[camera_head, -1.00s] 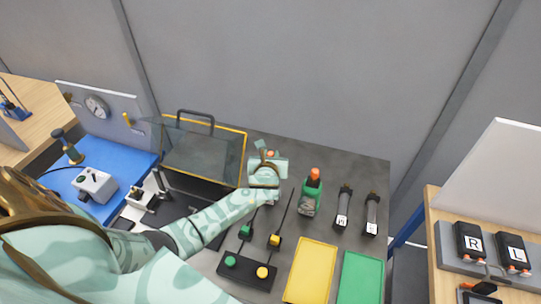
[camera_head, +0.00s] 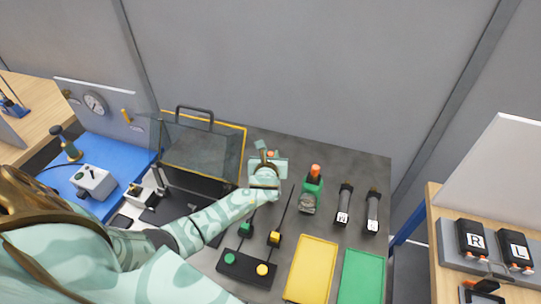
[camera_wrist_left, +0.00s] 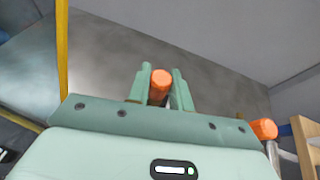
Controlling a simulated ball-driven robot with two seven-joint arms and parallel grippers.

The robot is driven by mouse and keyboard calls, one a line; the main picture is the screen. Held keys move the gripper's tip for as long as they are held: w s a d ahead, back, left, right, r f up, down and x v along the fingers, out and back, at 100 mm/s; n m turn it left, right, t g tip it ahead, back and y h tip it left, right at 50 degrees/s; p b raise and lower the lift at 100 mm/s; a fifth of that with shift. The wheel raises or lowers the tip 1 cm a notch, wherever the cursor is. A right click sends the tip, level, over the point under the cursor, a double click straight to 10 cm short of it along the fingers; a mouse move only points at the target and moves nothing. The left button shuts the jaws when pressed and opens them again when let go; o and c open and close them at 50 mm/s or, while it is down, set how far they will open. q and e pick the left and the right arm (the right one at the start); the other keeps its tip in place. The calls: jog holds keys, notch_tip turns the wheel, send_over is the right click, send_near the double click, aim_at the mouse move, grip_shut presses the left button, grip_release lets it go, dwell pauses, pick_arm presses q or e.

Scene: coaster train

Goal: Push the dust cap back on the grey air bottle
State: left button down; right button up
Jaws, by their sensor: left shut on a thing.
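My left gripper (camera_head: 265,168) is over the back middle of the dark bench, left of a green bottle-like unit (camera_head: 311,196) with an orange top (camera_head: 315,171). In the left wrist view the left gripper (camera_wrist_left: 161,78) is shut on an orange cap (camera_wrist_left: 159,88), held between its two fingers. A bit of that orange cap also shows at the gripper in the head view (camera_head: 271,153). Another orange top (camera_wrist_left: 264,129) on a light grey neck shows at the right there. The grey air bottle is not clearly visible, and what lies below the held cap is hidden. My right gripper is out of view.
A clear-sided case with a yellow edge (camera_head: 202,152) stands left of the gripper. Two black cylinders (camera_head: 343,203) lie to the right. A yellow tray (camera_head: 311,267), a green tray (camera_head: 362,277) and a black button box (camera_head: 246,267) lie in front. A grey wall closes the back.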

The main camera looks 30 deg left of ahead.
pick_arm(q)
jog(key=shift+f+b, duration=0.35)
jog(key=shift+f, duration=0.1)
jog(key=c, duration=1.2)
grip_release()
jog(key=shift+o, duration=0.2)
jog(key=shift+s, duration=0.1)
jog(key=shift+s+d+r, duration=0.15)
jog(key=shift+s+d, duration=0.05)
jog(key=shift+s, duration=0.05)
jog(key=p+v, duration=0.2)
jog(key=v, duration=1.3)
jog(key=shift+s, duration=0.25)
jog(key=shift+d, duration=0.1)
